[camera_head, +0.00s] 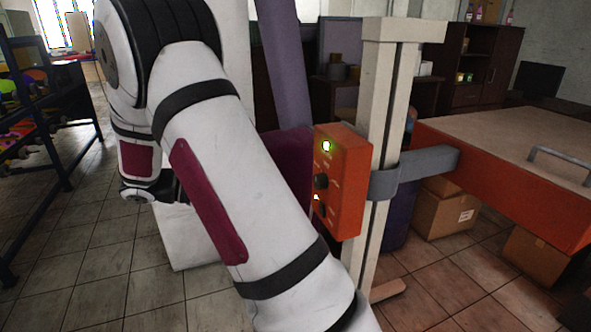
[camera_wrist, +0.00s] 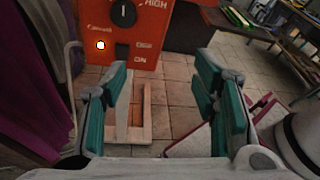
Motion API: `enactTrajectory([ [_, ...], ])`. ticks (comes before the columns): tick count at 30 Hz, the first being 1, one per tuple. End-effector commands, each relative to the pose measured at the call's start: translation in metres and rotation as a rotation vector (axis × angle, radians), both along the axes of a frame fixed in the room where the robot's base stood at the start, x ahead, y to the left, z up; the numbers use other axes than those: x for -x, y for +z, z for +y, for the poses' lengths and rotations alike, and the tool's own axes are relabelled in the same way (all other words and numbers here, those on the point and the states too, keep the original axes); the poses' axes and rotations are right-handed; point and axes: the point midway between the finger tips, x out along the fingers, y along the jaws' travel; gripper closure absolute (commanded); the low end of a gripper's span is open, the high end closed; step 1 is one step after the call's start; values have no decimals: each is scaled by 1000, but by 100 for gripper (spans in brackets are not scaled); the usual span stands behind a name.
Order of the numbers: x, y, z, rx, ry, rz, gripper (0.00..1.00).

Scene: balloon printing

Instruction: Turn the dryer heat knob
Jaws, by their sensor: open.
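The orange control box (camera_head: 346,185) is fixed to a pale upright post. Its round black knob (camera_head: 320,181) sits mid-panel. In the wrist view the same knob (camera_wrist: 123,13) is at the top, its white mark about vertical, with the word HIGH at its upper right. A dark switch (camera_wrist: 122,52) and a lit lamp (camera_wrist: 100,45) are below it. My gripper (camera_wrist: 162,75) is open and empty, its teal fingers apart. The knob is above the gap, towards the left finger, with no visible contact.
The pale post (camera_head: 374,110) carries a grey bracket (camera_head: 413,174) beside the box. An orange table (camera_head: 510,185) stands right, with cardboard boxes (camera_head: 444,213) below. A shelf rack (camera_head: 45,150) is far left. Tiled floor is open at lower left.

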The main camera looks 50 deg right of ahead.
Motion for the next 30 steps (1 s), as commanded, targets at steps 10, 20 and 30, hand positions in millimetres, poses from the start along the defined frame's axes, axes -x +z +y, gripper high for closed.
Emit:
enactTrajectory([
  [10, -26, -24, -36, 56, 148, 356, 46],
  [20, -19, -29, -56, 63, 165, 407, 46],
  [30, 16, -29, -112, 61, 164, 406, 46],
])
